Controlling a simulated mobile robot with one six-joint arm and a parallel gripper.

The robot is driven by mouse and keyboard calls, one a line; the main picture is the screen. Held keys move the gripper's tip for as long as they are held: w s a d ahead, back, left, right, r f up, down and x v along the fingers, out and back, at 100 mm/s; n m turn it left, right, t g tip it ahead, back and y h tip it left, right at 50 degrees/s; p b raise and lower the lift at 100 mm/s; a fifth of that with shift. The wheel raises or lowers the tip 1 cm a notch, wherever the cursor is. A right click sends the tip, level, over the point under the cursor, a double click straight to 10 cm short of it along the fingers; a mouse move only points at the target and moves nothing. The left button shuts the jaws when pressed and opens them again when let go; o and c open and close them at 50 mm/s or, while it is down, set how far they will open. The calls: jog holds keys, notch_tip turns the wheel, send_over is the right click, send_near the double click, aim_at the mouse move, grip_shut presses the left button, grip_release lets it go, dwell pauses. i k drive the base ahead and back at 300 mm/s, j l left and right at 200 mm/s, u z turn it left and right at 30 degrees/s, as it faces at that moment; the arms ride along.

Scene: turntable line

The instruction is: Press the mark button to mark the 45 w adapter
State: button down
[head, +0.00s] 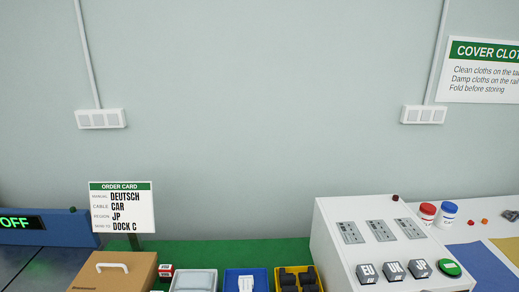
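A white sloped console (335,235) stands at the lower right in the head view. A round green button (449,268) with small, unreadable lettering sits at its front right; I cannot tell if it is the mark button. My gripper is not in view.
An order card (122,207) reads Deutsch, car, JP, dock C. A cardboard box (114,268), a grey bin (194,281) and a blue bin (229,273) stand in front. A blue unit with a sign reading OFF (18,223) is at left.

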aim_at(450, 267)
jog(key=z, duration=1.25)
